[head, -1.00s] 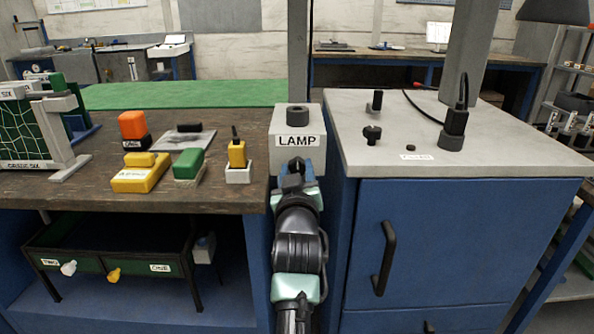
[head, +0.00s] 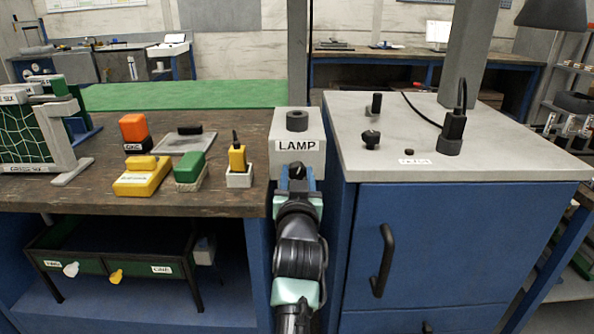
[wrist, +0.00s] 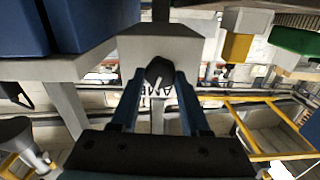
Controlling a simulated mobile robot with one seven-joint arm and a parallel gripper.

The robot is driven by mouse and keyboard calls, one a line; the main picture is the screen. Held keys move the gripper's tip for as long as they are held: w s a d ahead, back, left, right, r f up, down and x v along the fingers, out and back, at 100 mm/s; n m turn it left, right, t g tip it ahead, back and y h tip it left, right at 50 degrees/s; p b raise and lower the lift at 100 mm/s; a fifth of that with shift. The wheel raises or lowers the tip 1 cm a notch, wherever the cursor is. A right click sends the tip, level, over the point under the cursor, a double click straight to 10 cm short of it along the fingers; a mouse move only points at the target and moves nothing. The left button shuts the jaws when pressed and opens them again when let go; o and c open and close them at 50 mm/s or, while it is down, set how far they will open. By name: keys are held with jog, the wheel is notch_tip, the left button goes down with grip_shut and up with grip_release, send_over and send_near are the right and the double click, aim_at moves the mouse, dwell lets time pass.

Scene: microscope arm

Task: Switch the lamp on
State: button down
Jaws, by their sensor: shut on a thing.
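A grey box labelled LAMP (head: 297,146) stands on a post between the two benches, with a short dark cylinder (head: 296,120) on top. In the head view my gripper (head: 297,178) reaches the box's front just below the label, and my own wrist hides the knob there. No lit lamp is clearly visible.
The wooden bench (head: 80,190) on the left holds an orange block (head: 133,128), a yellow block (head: 141,178), a green block (head: 189,168) and a small yellow plug (head: 238,160). The blue cabinet (head: 460,250) on the right has a black handle (head: 384,260).

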jog(key=m+p, duration=0.1)
jog(key=m, duration=0.2)
jog(key=shift+m+p, duration=0.3)
jog(key=shift+m, duration=0.1)
jog(key=m+p, duration=0.1)
jog(key=m, duration=0.2)
jog(key=shift+d+m+p, duration=0.1)
jog(key=shift+m+p, duration=0.2)
jog(key=shift+p, duration=0.05)
jog(key=m+p, duration=0.1)
jog(key=m, duration=0.2)
jog(key=shift+m+p, duration=0.3)
jog(key=shift+p, duration=0.05)
jog(key=shift+d+f+m+p, duration=0.1)
jog(key=shift+m+p, duration=0.5)
jog(key=shift+m, duration=0.9)
jog(key=shift+c, duration=1.9)
grip_release()
